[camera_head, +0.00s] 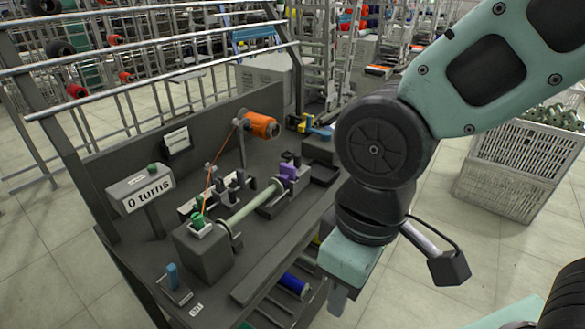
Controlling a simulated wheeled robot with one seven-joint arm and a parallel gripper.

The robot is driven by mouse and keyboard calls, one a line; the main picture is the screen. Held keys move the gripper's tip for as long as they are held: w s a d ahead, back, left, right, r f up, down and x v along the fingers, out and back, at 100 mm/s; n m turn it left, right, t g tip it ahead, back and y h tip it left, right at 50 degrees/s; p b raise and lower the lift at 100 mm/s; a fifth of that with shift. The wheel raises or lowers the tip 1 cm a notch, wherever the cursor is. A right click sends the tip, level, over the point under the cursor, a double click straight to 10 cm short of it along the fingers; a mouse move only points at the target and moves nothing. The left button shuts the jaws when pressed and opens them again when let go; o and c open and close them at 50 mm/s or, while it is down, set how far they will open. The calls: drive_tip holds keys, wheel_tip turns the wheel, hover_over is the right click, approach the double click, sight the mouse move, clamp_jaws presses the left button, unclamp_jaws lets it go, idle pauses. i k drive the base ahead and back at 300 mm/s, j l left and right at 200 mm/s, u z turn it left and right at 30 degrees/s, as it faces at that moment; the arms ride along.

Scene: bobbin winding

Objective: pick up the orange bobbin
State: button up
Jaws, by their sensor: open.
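My gripper (338,300) hangs pointing down in front of the bench's right edge, well to the right of and nearer than the bobbin. It is open and apart from the bobbin. The fingertips are small and partly hidden by the gripper body.
A sign reading "0 turns" (141,189) stands at the bench's left. A pale green rod (254,202) and a purple part (290,166) lie along the bench top. A blue spool (296,284) is underneath. A light crate (520,165) stands right. Floor between is clear.

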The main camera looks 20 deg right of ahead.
sight(275, 185)
drive_tip(key=i+l+u, duration=0.2)
drive_tip(key=u, duration=0.2)
drive_tip(key=i+l+u, duration=0.15)
drive_tip(key=u, duration=0.3)
drive_tip(key=i+l+u, duration=0.1)
drive_tip(key=l+u, duration=0.3)
